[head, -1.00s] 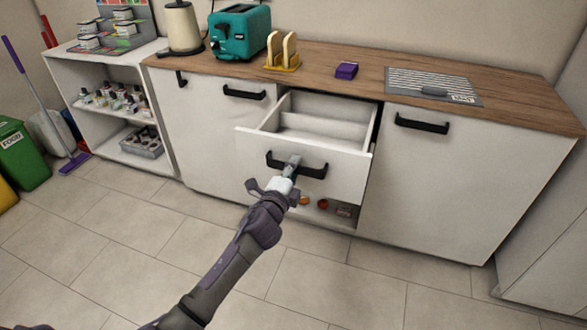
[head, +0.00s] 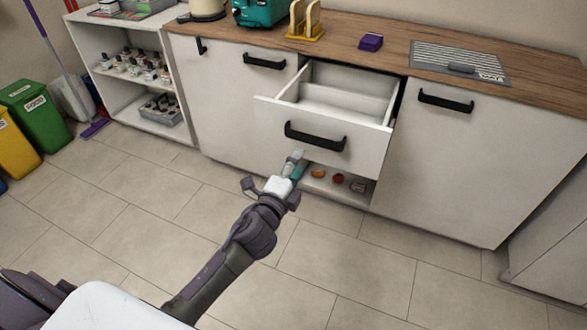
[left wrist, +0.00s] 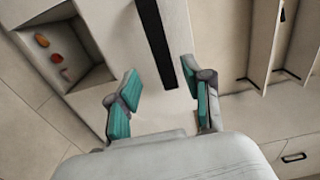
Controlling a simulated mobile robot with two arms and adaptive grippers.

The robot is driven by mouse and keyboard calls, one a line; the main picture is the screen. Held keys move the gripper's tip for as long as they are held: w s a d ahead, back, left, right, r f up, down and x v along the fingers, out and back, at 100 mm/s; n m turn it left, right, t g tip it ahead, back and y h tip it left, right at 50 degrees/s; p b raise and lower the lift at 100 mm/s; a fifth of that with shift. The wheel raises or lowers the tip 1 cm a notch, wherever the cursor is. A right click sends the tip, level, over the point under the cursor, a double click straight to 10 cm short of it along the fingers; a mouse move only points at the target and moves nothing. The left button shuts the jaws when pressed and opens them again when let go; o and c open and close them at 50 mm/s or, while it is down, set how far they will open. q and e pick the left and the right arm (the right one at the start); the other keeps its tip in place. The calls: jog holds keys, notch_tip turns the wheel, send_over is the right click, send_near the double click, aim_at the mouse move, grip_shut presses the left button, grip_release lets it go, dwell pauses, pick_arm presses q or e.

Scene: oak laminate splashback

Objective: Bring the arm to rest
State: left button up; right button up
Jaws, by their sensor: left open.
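My left gripper (head: 291,166) is in the head view, just in front of and below the black handle (head: 315,136) of the pulled-out drawer (head: 335,149). In the left wrist view its two teal-padded fingers (left wrist: 165,95) are apart with nothing between them. The black handle (left wrist: 157,40) lies ahead of the fingertips there, and they appear clear of it. The drawer stands open and its visible inside is empty. My right gripper is not in view.
Below the drawer is an open niche (head: 335,185) with a few small food-like items. The wooden counter (head: 400,47) carries a purple box (head: 371,42), a toast rack (head: 305,22) and a teal toaster (head: 258,10). Bins (head: 36,115) stand at the left. The tiled floor in front is clear.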

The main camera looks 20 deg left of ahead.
pick_arm(q)
jog(key=shift+s, duration=0.9)
